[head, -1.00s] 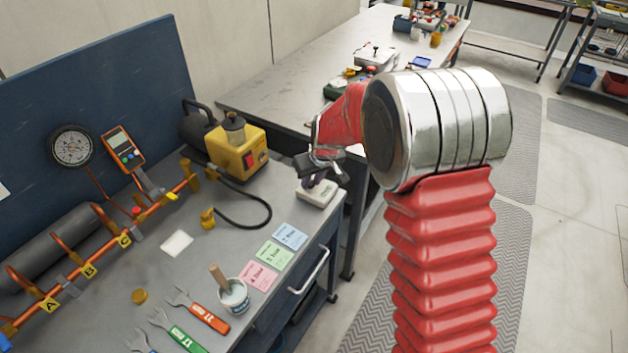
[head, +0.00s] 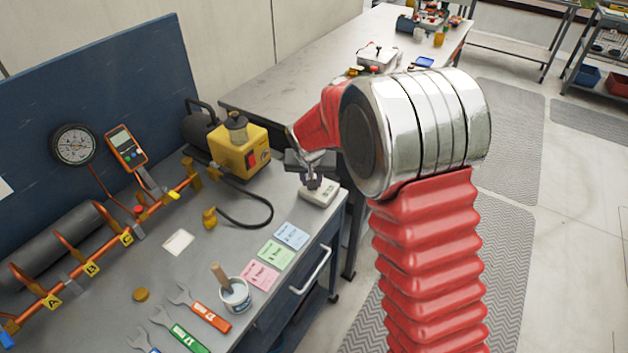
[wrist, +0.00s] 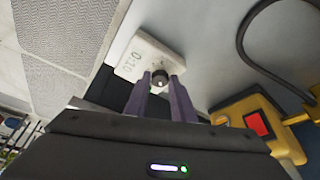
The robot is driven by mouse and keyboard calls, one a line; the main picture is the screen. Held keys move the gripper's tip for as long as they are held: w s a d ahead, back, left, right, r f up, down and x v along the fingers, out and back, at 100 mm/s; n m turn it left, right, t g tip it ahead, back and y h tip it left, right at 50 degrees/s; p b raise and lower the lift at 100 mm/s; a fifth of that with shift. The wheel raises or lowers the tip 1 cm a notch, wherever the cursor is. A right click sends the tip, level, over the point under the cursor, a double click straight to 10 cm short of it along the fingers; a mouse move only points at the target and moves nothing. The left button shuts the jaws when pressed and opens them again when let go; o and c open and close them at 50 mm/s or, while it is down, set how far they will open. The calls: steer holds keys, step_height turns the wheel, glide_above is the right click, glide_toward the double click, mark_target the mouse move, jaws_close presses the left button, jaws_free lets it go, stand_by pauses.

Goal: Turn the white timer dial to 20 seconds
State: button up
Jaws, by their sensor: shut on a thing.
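The white timer (head: 318,196) is a small box near the right edge of the grey bench, and it also shows in the wrist view (wrist: 139,62). Its round dial (wrist: 160,77) looks dark with a pale top in the wrist view; in the head view my gripper hides it. The timer's small display (wrist: 128,66) appears to read 0:10. My gripper (head: 314,184) points down onto the timer. In the wrist view its two purple fingers (wrist: 160,78) are closed on opposite sides of the dial.
A yellow pump (head: 238,150) with a black hose stands left of the timer. Blue, green and pink cards (head: 276,254) lie in front of it, near the bench edge.

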steer(key=m, duration=0.1)
steer(key=m+h, duration=0.1)
steer(key=m, duration=0.1)
steer(key=shift+a, duration=0.25)
steer(key=shift+w+m+g+h, duration=0.1)
steer(key=shift+m+g+h, duration=0.3)
steer(key=shift+m, duration=0.85)
steer(key=shift+w+m+g+h, duration=0.1)
steer(key=shift+m+g+h, duration=0.3)
steer(key=shift+m, duration=0.85)
steer(key=o, duration=1)
steer(key=shift+a, duration=0.1)
steer(key=v, duration=1.3)
steer(key=shift+s+a+r, duration=0.25)
steer(key=shift+a, duration=0.05)
